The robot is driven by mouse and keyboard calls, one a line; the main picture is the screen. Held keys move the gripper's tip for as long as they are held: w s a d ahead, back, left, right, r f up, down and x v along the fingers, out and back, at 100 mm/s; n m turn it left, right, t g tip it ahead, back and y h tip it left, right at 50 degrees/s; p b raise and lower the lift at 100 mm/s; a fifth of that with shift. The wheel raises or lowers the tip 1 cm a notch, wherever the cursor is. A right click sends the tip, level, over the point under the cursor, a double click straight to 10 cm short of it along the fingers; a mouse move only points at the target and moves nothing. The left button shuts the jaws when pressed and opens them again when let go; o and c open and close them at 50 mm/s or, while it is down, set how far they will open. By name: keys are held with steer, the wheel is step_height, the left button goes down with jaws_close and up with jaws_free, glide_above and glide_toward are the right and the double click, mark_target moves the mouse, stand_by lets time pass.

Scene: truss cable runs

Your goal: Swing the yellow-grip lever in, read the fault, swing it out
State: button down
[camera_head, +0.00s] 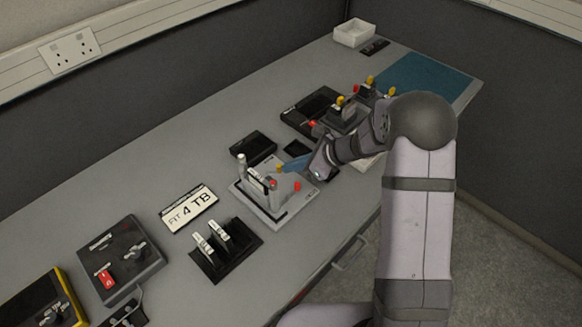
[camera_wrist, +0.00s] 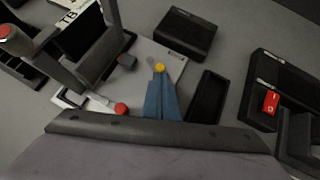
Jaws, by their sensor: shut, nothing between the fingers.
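The lever's yellow grip (camera_head: 279,168) sits at the far right side of a grey fixture plate (camera_head: 246,193) with upright posts. In the wrist view the yellow grip (camera_wrist: 159,68) is a small ball just beyond the blue fingertips. My gripper (camera_head: 286,168) is shut and empty, with its tips beside or touching the yellow grip; I cannot tell which. The fingers also show in the wrist view (camera_wrist: 160,82). A red knob (camera_wrist: 121,109) stands on the same plate, left of the fingers. No fault text is readable in either view.
A black box (camera_head: 253,148) and an open black tray (camera_wrist: 206,97) are close by. A black rack (camera_head: 225,250) lies in front; a second knobbed fixture (camera_head: 341,118) stands behind my wrist.

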steer(key=shift+w+n+g+y+p, duration=0.3)
steer(key=shift+w+n+g+p, duration=0.35)
steer(key=shift+n+g, duration=0.35)
steer(key=w+n+g, duration=0.2)
steer(key=n, duration=0.1)
steer(key=shift+a+f, duration=0.15)
steer(key=shift+a, duration=0.05)
steer(key=shift+w+a+b, duration=0.45)
steer(key=shift+w+b, duration=0.05)
steer(key=shift+w, duration=0.15)
steer(key=shift+w+a+b, duration=0.4)
steer(key=shift+w+b, duration=0.05)
steer(key=shift+w, duration=0.2)
steer(key=shift+w+a, duration=0.6)
steer(key=shift+a, duration=0.25)
steer(key=shift+s+a+r, duration=0.1)
steer(key=shift+r, duration=0.1)
steer(key=shift+s+a, duration=0.1)
steer(key=shift+s, duration=0.25)
steer(key=shift+s+a+f+p, duration=0.1)
steer(key=shift+s+p, duration=0.15)
steer(key=shift+p, duration=0.05)
steer(key=shift+s, duration=0.1)
